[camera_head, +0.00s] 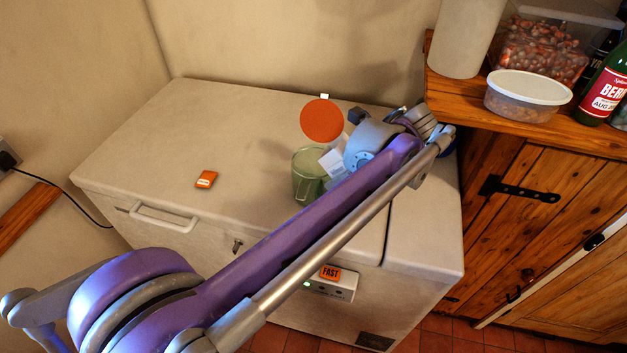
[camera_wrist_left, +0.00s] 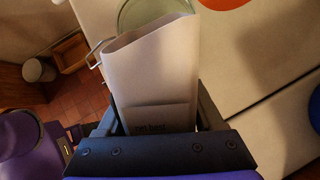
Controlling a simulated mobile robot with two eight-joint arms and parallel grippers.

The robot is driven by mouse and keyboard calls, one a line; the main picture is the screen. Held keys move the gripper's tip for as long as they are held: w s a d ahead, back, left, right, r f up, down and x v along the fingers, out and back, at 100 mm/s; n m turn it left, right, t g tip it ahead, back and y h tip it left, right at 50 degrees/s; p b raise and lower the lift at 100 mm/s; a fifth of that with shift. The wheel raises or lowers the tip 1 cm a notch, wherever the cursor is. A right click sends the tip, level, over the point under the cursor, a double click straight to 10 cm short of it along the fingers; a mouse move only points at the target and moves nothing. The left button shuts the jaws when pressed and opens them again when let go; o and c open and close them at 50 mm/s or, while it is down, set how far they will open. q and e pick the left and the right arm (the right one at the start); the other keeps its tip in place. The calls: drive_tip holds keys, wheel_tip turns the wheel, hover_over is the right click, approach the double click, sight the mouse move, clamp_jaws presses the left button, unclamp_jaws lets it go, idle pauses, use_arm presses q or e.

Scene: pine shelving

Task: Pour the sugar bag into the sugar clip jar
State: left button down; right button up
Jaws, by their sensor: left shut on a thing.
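The sugar clip jar (camera_head: 307,175) is a greenish glass jar on the pale chest top, with its round orange lid (camera_head: 322,120) swung open behind it. The wrist view shows part of the jar (camera_wrist_left: 140,12) and an edge of the lid (camera_wrist_left: 226,3). My left gripper (camera_wrist_left: 155,112) is shut on the white sugar bag (camera_wrist_left: 152,65), one finger on each side. The bag's open end points toward the jar and overlaps it in the wrist view. In the head view the bag (camera_head: 332,161) is beside the jar's upper right, partly hidden by my arm. The bag's contents are hidden.
The chest freezer (camera_head: 250,115) has free room on its left, with a small orange item (camera_head: 206,179) there. A wooden shelf (camera_head: 455,98) at right holds a white-lidded tub (camera_head: 527,97), a clear container of nuts (camera_head: 545,47) and a green bottle (camera_head: 603,85).

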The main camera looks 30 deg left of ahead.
use_arm(q)
drive_tip(key=shift+a+r+h+p, duration=0.1)
drive_tip(key=shift+r+h+p, duration=0.1)
drive_tip(key=shift+h+p, duration=0.1)
drive_tip(key=shift+f, duration=0.1)
drive_tip(key=shift+w+a+r+h+p, duration=0.15)
drive_tip(key=shift+r+h+p, duration=0.25)
drive_tip(key=shift+h+p, duration=0.45)
drive_tip(key=shift+a+r+g+h+p, duration=0.2)
drive_tip(key=shift+r+g+h+p, duration=0.1)
drive_tip(key=shift+h, duration=0.45)
drive_tip(key=shift+r, duration=0.1)
